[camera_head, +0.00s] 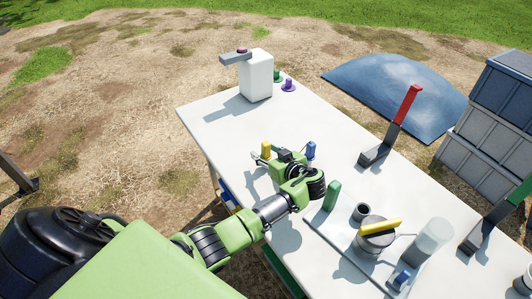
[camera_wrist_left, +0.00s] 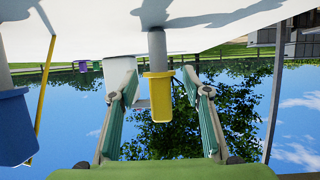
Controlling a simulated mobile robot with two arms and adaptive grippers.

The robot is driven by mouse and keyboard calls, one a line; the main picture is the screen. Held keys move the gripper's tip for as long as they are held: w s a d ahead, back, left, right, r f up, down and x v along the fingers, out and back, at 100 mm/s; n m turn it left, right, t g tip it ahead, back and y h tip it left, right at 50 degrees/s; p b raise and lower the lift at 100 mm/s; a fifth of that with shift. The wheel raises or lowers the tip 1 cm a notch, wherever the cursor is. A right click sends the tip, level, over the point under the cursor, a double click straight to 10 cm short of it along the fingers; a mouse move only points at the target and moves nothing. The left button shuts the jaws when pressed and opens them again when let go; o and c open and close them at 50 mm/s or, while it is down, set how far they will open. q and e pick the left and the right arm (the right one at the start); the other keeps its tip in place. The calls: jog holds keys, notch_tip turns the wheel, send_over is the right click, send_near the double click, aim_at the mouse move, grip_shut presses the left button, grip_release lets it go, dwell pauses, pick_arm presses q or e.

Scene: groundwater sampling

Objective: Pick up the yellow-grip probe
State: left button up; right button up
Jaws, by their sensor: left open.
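The yellow-grip probe stands near the table's left edge in the head view; its yellow grip (camera_head: 266,148) shows just beyond my left gripper (camera_head: 263,157). In the left wrist view, which is upside down, the yellow grip (camera_wrist_left: 158,88) with its grey shaft stands between the two fingers of the left gripper (camera_wrist_left: 157,79). The fingers are open, with a visible gap on both sides of the grip. My right gripper is in neither view.
A blue-grip probe (camera_head: 311,150) stands close to the left gripper, also in the wrist view (camera_wrist_left: 14,125). The white table (camera_head: 340,130) holds a white jug (camera_head: 257,77), a red-handled tool (camera_head: 405,106), a green block (camera_head: 332,196) and a yellow-handled pot (camera_head: 375,240). Its far middle is clear.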

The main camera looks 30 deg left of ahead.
pick_arm(q)
jog(key=c, duration=1.1)
